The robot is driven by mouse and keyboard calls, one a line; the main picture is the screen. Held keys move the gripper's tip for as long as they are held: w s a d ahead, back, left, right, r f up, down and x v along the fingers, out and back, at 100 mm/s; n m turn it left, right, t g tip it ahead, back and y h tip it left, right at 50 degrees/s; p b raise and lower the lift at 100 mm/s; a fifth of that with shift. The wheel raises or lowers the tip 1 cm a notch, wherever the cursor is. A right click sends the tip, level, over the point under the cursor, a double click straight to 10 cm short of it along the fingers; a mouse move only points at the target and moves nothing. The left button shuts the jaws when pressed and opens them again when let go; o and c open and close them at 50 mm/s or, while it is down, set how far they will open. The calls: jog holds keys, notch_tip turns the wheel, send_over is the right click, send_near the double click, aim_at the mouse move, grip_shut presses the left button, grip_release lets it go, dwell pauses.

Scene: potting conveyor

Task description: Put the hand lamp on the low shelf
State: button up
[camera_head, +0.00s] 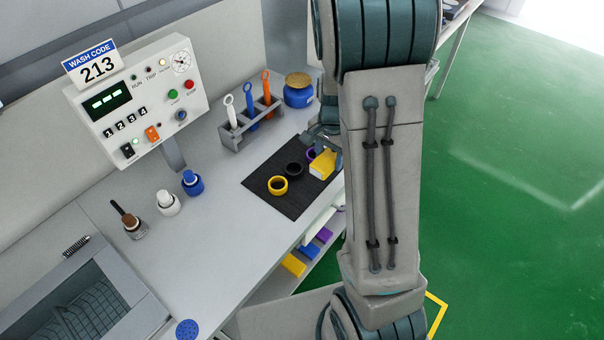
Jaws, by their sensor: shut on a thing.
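My gripper (324,148) is over the dark mat at the back right of the bench, partly hidden behind my arm. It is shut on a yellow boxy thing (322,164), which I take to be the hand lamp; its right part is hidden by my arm. I cannot tell whether it touches the mat. The low shelf (281,285) is under the bench top at its right edge. It carries a yellow block (293,264), a blue block (310,250) and a purple block (324,234). My arm hides its far end.
A tool rack (236,141) and blue jar (298,94) stand behind. Bottles (168,203) stand left, beside a control box (140,100). Green floor is clear at right.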

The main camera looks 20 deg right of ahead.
jog(key=p, duration=0.1)
send_over(305, 190)
notch_tip(305, 190, down, 4)
jog(key=shift+r, duration=0.1)
jog(key=shift+f+p, duration=0.45)
jog(key=shift+f, duration=1.65)
jog(key=shift+f, duration=0.15)
jog(key=o, duration=0.7)
jog(key=shift+o, duration=0.2)
